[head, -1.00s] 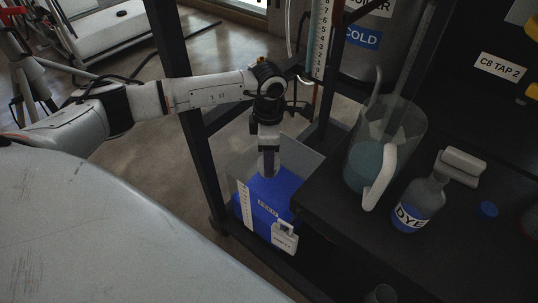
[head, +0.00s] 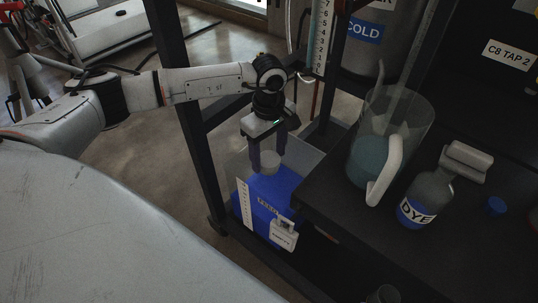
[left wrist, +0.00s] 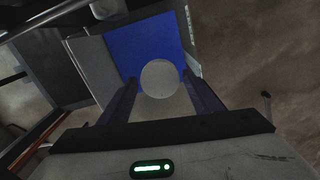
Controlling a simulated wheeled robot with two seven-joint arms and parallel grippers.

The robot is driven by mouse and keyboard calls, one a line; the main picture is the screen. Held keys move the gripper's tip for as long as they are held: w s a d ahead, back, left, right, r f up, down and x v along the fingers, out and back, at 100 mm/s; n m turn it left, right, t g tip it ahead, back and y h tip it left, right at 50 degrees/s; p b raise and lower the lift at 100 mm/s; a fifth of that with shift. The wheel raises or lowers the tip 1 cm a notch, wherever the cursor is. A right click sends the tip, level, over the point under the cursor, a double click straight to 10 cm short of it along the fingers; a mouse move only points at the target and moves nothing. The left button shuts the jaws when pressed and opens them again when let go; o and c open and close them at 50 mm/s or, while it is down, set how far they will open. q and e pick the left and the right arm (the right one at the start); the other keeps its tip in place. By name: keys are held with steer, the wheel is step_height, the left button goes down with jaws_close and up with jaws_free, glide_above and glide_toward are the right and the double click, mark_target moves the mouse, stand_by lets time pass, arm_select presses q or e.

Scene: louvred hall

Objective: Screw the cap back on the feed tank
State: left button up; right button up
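The feed tank (head: 264,198) is a translucent box holding blue liquid, low on the rack; in the left wrist view the tank (left wrist: 153,47) shows as blue behind the cap. A pale grey round cap (head: 268,161) is at the tank's top; it shows as a disc in the left wrist view (left wrist: 160,78). My left gripper (head: 268,157) points down with one finger on each side of the cap. The fingertips (left wrist: 160,84) fit closely to its rim and look shut on it. The cap's underside and thread are hidden. My right gripper is not in view.
On the dark shelf to the right stand a clear jug (head: 385,150) with teal liquid, a dye bottle (head: 423,203) and a small blue cap (head: 496,205). A dark rack post (head: 184,100) stands close left of the gripper. A white tag (head: 283,235) hangs on the tank's front.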

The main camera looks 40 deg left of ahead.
mark_target(269, 159)
arm_select(q)
steer(key=shift+o, duration=0.9)
step_height(269, 159, up, 7)
steer(key=p, duration=0.5)
step_height(269, 159, up, 10)
steer(key=p, duration=0.2)
steer(key=shift+r, duration=0.2)
